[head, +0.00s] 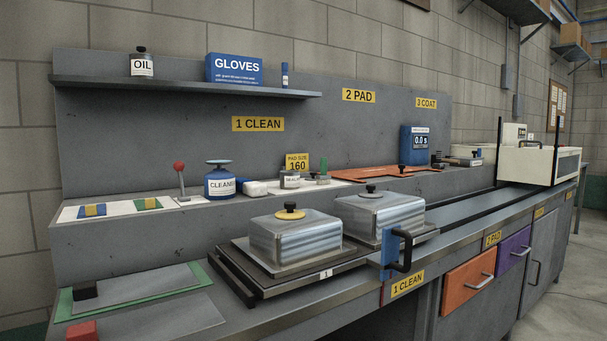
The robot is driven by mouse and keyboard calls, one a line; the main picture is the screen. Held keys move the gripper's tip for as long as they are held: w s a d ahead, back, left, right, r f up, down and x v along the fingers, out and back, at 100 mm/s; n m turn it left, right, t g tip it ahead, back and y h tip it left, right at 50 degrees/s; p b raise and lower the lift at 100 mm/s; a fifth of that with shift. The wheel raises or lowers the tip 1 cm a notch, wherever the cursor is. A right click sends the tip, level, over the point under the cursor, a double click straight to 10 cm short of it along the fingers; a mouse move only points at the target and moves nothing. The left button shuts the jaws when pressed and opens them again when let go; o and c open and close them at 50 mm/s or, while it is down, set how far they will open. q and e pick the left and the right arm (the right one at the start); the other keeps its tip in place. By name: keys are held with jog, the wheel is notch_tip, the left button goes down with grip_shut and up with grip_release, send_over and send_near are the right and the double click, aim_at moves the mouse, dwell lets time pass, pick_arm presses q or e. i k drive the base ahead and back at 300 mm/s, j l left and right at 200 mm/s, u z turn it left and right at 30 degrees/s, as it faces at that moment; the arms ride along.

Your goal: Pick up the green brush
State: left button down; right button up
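Neither of my grippers shows in the head view.
Two metal-lidded boxes (295,240) (385,213) stand in front of the ledge. A blue cleaner container (219,182), a red-knobbed lever (180,178) and a white block (255,188) are left of the jar. An orange mat (360,173) lies to the right.

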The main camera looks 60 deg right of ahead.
aim_at(324, 180)
jog(key=l+u, duration=0.1)
jog(key=l, duration=0.25)
jog(key=k+l+u, duration=0.15)
jog(key=l, duration=0.25)
jog(key=l+u, duration=0.1)
jog(key=l, duration=0.25)
jog(key=k+l, duration=0.1)
jog(key=l, duration=0.25)
jog(key=k+l+u, duration=0.1)
jog(key=l, duration=0.3)
jog(key=k+l, duration=0.15)
jog(key=l, duration=0.2)
